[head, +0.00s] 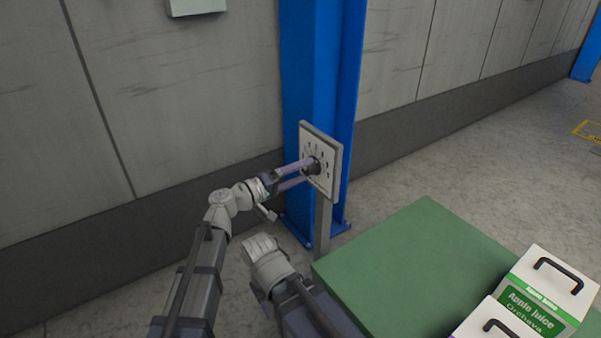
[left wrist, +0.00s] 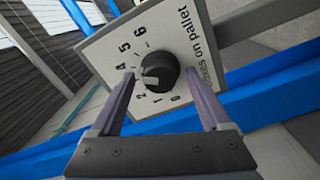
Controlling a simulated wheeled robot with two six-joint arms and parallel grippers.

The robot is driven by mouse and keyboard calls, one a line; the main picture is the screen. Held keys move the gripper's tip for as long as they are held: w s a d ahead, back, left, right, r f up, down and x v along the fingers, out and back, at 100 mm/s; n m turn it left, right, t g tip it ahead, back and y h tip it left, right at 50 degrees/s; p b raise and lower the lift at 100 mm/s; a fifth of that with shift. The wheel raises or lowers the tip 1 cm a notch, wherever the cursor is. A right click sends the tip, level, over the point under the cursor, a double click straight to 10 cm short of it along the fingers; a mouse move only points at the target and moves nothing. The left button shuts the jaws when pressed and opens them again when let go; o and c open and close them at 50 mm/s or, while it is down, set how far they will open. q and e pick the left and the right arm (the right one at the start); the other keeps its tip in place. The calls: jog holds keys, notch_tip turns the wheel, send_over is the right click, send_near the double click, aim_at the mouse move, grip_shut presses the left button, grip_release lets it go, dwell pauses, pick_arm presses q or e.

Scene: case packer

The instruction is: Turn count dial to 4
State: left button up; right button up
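The count dial is a round black knob on a pale square panel (head: 333,151) fixed to a post. In the left wrist view the knob (left wrist: 160,72) has a white pointer mark aimed left, toward the side where my left finger covers part of the scale. Numbers 0, 1, 2, 5 and 6 show around it, and the panel (left wrist: 205,42) reads "…xes on pallet". My left gripper (left wrist: 159,76) has its fingers on either side of the knob, with small gaps visible; it also reaches the panel in the head view (head: 308,171). My right gripper is not in view.
A blue column (head: 322,70) stands right behind the panel, against a grey wall (head: 180,90). A green table surface (head: 410,265) lies to the right below, with white and green juice cases (head: 545,290) at its right. The floor beyond is clear.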

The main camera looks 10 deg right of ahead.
pick_arm(q)
jog(key=v, duration=0.7)
jog(key=shift+a, duration=0.4)
jog(key=shift+s, duration=0.1)
